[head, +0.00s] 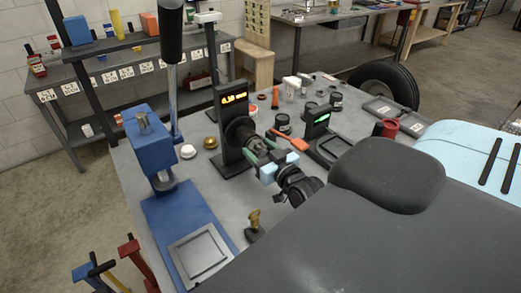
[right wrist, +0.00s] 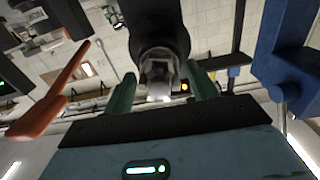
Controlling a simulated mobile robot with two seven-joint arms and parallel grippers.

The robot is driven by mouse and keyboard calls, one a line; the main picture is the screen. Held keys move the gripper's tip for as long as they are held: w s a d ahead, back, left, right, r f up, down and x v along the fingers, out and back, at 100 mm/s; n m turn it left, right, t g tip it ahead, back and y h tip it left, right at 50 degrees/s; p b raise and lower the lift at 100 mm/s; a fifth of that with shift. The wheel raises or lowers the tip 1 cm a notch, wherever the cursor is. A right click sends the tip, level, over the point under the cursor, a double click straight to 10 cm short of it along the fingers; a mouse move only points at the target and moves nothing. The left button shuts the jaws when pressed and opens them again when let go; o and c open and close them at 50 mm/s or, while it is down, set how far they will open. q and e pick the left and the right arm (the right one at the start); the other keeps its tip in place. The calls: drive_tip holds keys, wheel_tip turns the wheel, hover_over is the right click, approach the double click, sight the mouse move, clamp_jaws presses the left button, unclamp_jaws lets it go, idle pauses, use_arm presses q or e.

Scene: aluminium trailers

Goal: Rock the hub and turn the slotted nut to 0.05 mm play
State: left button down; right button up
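The black hub (head: 240,134) sits on an upright black stand (head: 228,108) on the bench. An orange display (head: 235,98) at its top has digits too small to read surely, perhaps 0.10 mm. My right gripper (head: 262,151) is at the hub's near end. In the right wrist view its green fingers (right wrist: 162,92) stand apart on either side of a metal end piece (right wrist: 160,72) on the dark hub. Gaps show on both sides of that piece, so the gripper looks open. Slots on the nut cannot be made out. My left gripper is not in view.
A blue press (head: 152,145) stands left of the hub. An orange-handled tool (head: 289,139) and a green-lit display (head: 318,121) are close on the right. A brass-coloured piece (head: 254,224) stands in front. Several small parts and a tyre (head: 385,80) are farther back.

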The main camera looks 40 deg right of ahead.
drive_tip(key=c, duration=0.8)
drive_tip(key=shift+m, duration=0.5)
drive_tip(key=m, duration=0.3)
drive_tip(key=shift+m, duration=0.4)
drive_tip(key=shift+d+m, duration=0.1)
drive_tip(key=shift+m, duration=1.8)
drive_tip(key=o, duration=1)
